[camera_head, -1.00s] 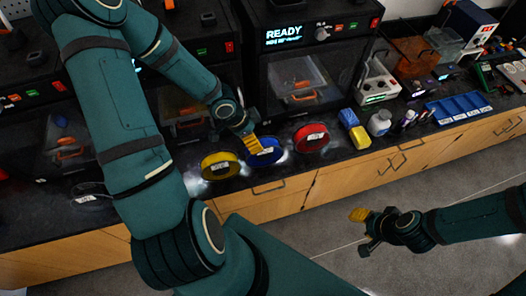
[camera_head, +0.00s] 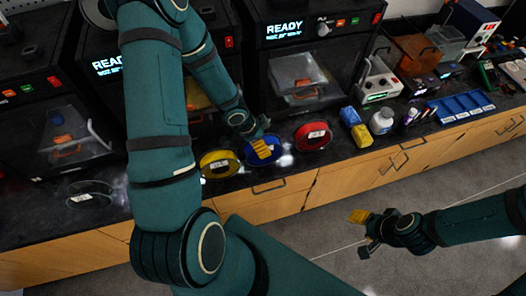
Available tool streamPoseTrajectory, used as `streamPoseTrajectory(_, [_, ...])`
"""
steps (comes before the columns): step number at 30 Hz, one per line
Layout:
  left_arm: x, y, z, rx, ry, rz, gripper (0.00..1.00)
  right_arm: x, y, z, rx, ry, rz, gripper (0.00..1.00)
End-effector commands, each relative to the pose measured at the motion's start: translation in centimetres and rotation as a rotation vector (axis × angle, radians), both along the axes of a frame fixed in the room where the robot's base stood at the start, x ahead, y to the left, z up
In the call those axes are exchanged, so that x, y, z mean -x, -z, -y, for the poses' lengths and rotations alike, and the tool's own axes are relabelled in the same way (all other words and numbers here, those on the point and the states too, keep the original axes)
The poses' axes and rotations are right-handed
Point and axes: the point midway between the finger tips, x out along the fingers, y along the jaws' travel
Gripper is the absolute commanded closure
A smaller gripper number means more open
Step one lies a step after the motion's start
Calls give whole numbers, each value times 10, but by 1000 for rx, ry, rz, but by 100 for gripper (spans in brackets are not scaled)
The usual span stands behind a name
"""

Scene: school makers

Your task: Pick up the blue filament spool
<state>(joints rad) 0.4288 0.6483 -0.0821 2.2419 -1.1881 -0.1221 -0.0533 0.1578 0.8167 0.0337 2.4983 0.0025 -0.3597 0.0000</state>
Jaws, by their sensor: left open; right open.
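The blue filament spool (camera_head: 272,159) stands on the black counter, between a yellow spool (camera_head: 216,165) and a red spool (camera_head: 313,136). My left gripper (camera_head: 262,150) is over the blue spool, its yellow fingers pointing down in front of the spool's middle and hiding part of it. The fingers look open, and I cannot tell whether they touch the spool. My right gripper (camera_head: 358,217) is open and empty, low on the right above the floor, away from the counter.
Printers with READY displays (camera_head: 290,28) stand behind the spools. A clear spool (camera_head: 88,195) lies at the left. Wooden drawers (camera_head: 345,178) run below the counter edge.

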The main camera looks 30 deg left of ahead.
Motion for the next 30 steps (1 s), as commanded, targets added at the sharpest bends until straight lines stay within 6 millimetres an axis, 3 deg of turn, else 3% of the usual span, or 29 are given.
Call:
streamPoseTrajectory(1, [-4, 11, 4, 1, 4, 0, 16, 0, 7, 0, 1, 1, -1, 53])
streamPoseTrajectory(6, [-10, 29, 8, 1, 2, -1, 16, 0, 16, -1, 2, 0, 0, 53])
streamPoseTrajectory(15, [-12, 31, 9, 0, 0, 0, 16, -1, 17, -1, 3, 1, 0, 53])
streamPoseTrajectory(16, [-12, 31, 9, 0, 0, 0, 20, -1, 17, -1, 3, 1, 0, 53])
streamPoseTrajectory(17, [-12, 31, 9, 0, 0, 0, 31, -1, 17, -1, 3, 1, 0, 53])
streamPoseTrajectory(22, [-12, 31, 9, 0, 0, 0, 90, -1, 17, -1, 3, 1, 0, 53])
streamPoseTrajectory(23, [-12, 31, 9, 0, 0, 0, 95, -1, 17, -1, 3, 2, 0, 53])
streamPoseTrajectory(30, [-12, 31, 9, 1, 0, 1, 96, 0, 17, -1, 3, 2, 0, 53])
